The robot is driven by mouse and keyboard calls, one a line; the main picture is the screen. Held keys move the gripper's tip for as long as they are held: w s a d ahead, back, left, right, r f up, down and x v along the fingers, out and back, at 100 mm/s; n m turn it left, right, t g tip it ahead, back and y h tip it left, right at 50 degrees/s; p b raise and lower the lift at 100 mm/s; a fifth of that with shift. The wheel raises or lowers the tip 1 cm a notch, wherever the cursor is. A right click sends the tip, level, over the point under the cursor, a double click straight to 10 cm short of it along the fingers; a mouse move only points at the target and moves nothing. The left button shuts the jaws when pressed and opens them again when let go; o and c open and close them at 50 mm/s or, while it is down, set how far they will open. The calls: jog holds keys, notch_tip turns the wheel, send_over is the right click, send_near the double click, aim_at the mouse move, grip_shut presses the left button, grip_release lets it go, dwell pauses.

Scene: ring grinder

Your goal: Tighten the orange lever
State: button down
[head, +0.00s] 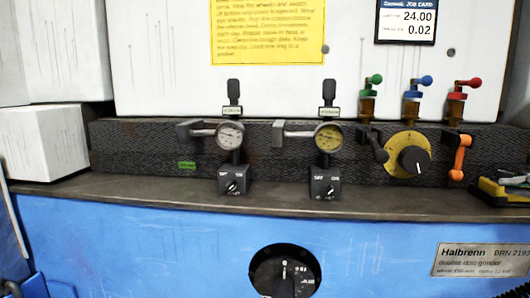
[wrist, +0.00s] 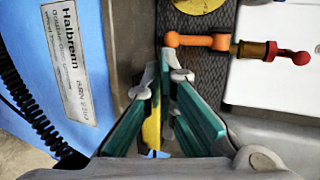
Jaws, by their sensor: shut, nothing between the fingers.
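The orange lever (head: 460,157) is on the dark textured panel at the right in the head view, below the red-topped valve (head: 457,100). It hangs down, slightly tilted, from a dark pivot. In the wrist view the orange lever (wrist: 203,41) lies sideways near the top, ahead of my fingertips and apart from them. My gripper (wrist: 161,76) is shut and empty, with green pads on its fingers.
A yellow tool (head: 503,190) lies on the ledge at right, and shows behind my fingers in the wrist view. A yellow dial (head: 401,153) and dark lever (head: 373,146) are left of the orange lever. Green (head: 369,98) and blue (head: 412,98) valves stand above.

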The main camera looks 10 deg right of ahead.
jog(key=shift+s+a+p, duration=0.1)
jog(key=shift+s+p, duration=0.25)
jog(key=shift+s, duration=1.65)
jog(key=a+f+n+g+y, duration=0.3)
jog(key=a+n, duration=0.2)
jog(key=a, duration=0.6)
jog(key=a+f+n+g+y, duration=0.3)
jog(key=a+f+n, duration=0.1)
jog(key=a, duration=0.7)
jog(key=s+a+f+n+g+h, duration=0.3)
jog(key=s+f+n+g, duration=0.15)
jog(key=s, duration=0.25)
jog(key=s+a+f+n+g+h, duration=0.25)
jog(key=s+f+n, duration=0.2)
jog(key=s, duration=0.25)
notch_tip(320, 180, up, 34)
jog(key=n+t+p, duration=0.1)
jog(key=t+p, duration=0.2)
jog(key=p, duration=2.9)
jog(key=shift+d, duration=0.3)
